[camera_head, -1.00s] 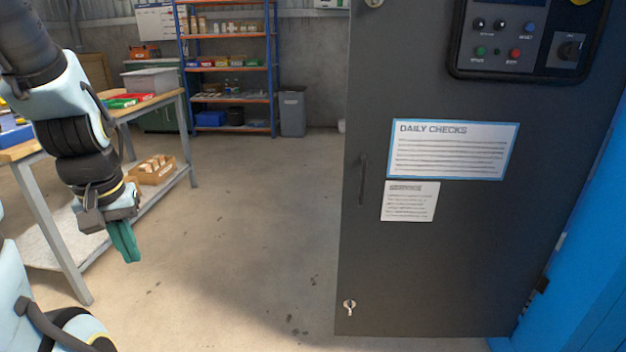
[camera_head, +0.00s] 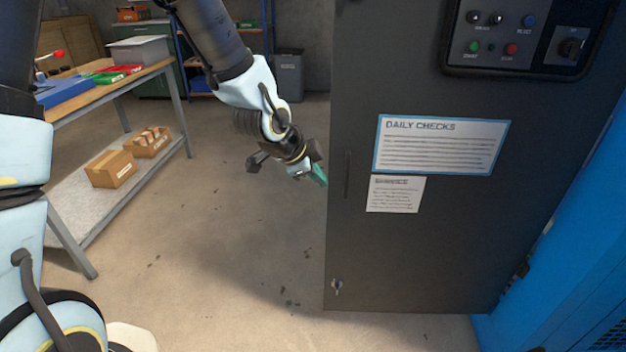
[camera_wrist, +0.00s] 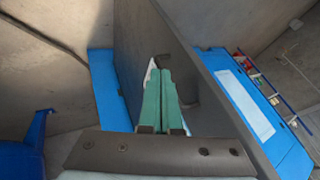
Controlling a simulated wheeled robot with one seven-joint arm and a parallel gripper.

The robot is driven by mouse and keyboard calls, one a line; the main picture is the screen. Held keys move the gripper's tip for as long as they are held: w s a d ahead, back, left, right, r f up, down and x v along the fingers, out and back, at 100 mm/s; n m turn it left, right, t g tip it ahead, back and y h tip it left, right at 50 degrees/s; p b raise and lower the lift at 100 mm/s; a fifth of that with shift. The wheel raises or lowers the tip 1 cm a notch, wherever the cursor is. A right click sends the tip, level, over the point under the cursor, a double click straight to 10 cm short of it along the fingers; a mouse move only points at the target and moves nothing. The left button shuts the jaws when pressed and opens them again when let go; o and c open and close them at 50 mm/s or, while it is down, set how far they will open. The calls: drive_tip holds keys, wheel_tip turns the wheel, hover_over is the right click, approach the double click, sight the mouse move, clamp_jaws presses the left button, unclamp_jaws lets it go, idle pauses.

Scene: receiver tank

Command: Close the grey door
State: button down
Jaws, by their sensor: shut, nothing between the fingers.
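The grey door (camera_head: 430,250) stands open in the head view, hinged on its right side to the blue cabinet (camera_head: 560,260). It carries a dark handle (camera_head: 347,174) near its left edge, a key in a lock low down, two notices and a control panel. My gripper (camera_head: 320,176) is shut and empty, its green fingertips at the door's left edge, near the handle's height. I cannot tell whether they touch the door. In the wrist view the green fingers (camera_wrist: 162,95) are together, with a grey panel, seemingly the door (camera_wrist: 190,60), just beyond them.
A workbench (camera_head: 110,88) with trays on top and cardboard boxes (camera_head: 112,168) on its lower shelf stands at the left. A grey bin (camera_head: 288,75) stands behind my arm. The floor (camera_head: 220,260) between bench and door is clear.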

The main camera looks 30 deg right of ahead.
sight(334, 183)
drive_tip(key=shift+w+d+f+p, duration=0.25)
drive_tip(key=shift+w+d+f, duration=0.4)
drive_tip(key=shift+d, duration=0.2)
drive_tip(key=shift+w+d+f+p, duration=0.3)
drive_tip(key=shift+w+d+f, duration=0.4)
drive_tip(key=shift+d, duration=0.2)
drive_tip(key=shift+w+d+f+p, duration=0.25)
drive_tip(key=shift+w+d+f, duration=0.4)
drive_tip(key=shift+d, duration=0.2)
drive_tip(key=shift+w, duration=0.1)
